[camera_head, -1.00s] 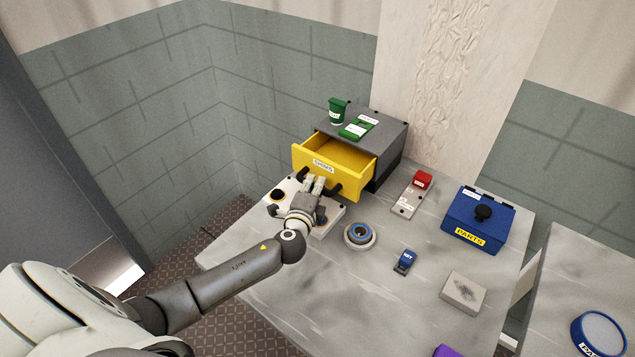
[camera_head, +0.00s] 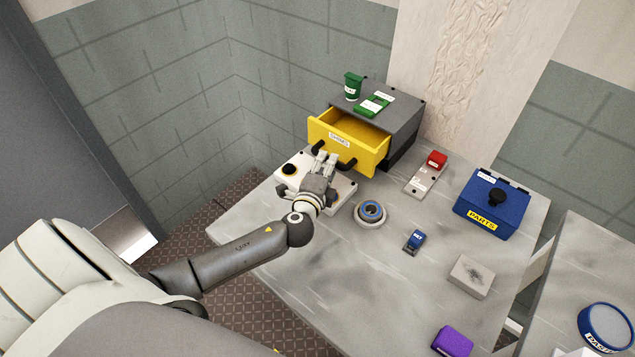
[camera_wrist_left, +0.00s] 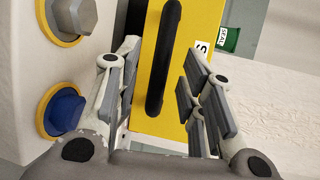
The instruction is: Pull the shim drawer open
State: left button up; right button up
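The shim drawer (camera_head: 372,155) is yellow, with a white SHIMS label. It stands pulled out of a dark grey cabinet (camera_head: 407,125), and its inside shows. Its black bar handle (camera_head: 347,163) is partly hidden by my left gripper (camera_head: 327,157) in the head view. In the left wrist view the handle (camera_wrist_left: 165,55) lies between the spread fingers of the left gripper (camera_wrist_left: 158,85), with a gap on each side. The left gripper is open and holds nothing. My right gripper is not in view.
A white control box (camera_head: 293,169) with knobs stands under the drawer, close to my gripper. A green cup (camera_head: 353,87) and green block (camera_head: 372,105) sit on the cabinet. A round ring piece (camera_head: 370,213), red-topped plate (camera_head: 425,175) and blue PARTS box (camera_head: 490,205) stand to the right.

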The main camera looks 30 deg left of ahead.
pick_arm(q)
jog(key=v, duration=0.9)
dwell(0.3)
